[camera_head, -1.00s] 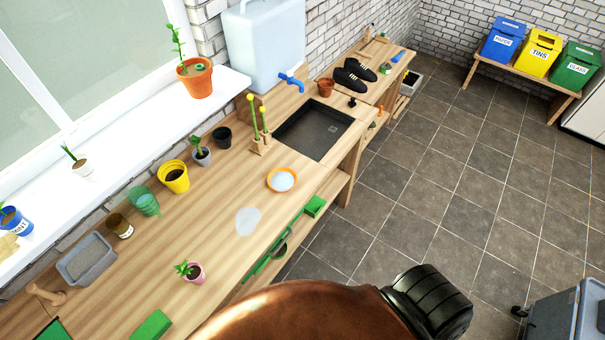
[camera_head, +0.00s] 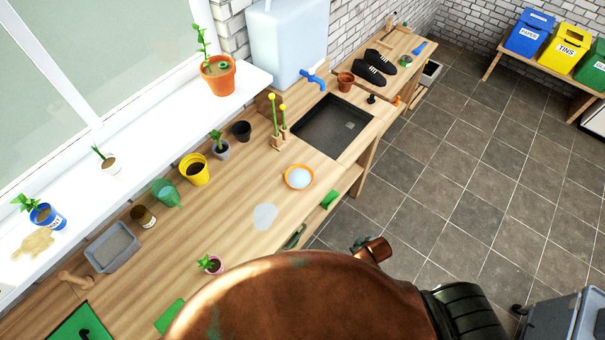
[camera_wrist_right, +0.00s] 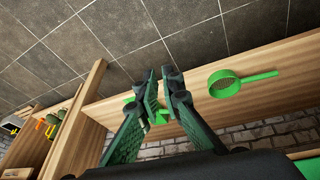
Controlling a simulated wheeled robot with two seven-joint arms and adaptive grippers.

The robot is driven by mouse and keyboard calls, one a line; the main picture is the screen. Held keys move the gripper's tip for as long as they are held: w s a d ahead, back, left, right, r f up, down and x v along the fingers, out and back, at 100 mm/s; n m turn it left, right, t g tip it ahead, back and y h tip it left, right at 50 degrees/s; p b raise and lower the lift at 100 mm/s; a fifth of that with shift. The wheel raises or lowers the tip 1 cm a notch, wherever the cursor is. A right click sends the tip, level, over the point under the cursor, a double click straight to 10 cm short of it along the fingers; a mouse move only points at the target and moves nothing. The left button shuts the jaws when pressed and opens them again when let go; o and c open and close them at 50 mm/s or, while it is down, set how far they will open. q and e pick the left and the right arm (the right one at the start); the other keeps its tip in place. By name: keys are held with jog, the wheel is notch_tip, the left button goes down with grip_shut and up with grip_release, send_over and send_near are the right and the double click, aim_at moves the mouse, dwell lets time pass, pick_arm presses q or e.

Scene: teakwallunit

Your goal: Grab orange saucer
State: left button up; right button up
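The orange saucer (camera_head: 287,181) lies on the wooden worktop (camera_head: 235,245) in the head view, with a pale white-grey middle. It sits between the sink and a pale round patch, and nothing of mine touches it. In the head view my copper-coloured right arm fills the bottom middle, and I cannot make out its fingertips there. In the right wrist view my right gripper (camera_wrist_right: 160,75) has its two fingers a little apart with nothing held between them. It faces the wooden shelf side and the floor, and the saucer is not in that view. My left gripper is not in view.
The sink (camera_head: 330,125) lies behind the saucer. Two yellow-topped sticks in a wooden holder (camera_head: 279,140) stand left of it. Several pots line the back. A small pink pot (camera_head: 211,265) stands near the front edge. A green sieve (camera_wrist_right: 225,84) shows on the shelf.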

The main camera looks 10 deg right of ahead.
jog(key=w+a+r+n+t+y+p, duration=0.1)
jog(key=w+a+r, duration=0.1)
jog(key=r, duration=0.7)
jog(key=w+a+r+n+p, duration=0.1)
jog(key=w+a+r+n, duration=0.15)
jog(key=r, duration=0.65)
notch_tip(320, 180, up, 14)
jog(key=n+y+p, duration=0.2)
jog(key=n, duration=1.5)
send_over(310, 184)
jog(key=s+d, duration=0.3)
jog(key=s, duration=0.1)
jog(key=shift+s+a+m+g, duration=0.1)
jog(key=shift+a+m+g, duration=0.15)
jog(key=shift+g, duration=0.15)
jog(key=shift+w+d+r, duration=0.1)
jog(key=shift+w+d, duration=0.1)
jog(key=shift+w, duration=0.15)
jog(key=shift+w+n, duration=0.2)
jog(key=shift+n, duration=0.3)
jog(key=p+x, duration=0.2)
jog(key=x, duration=0.5)
jog(key=shift+a+f, duration=0.25)
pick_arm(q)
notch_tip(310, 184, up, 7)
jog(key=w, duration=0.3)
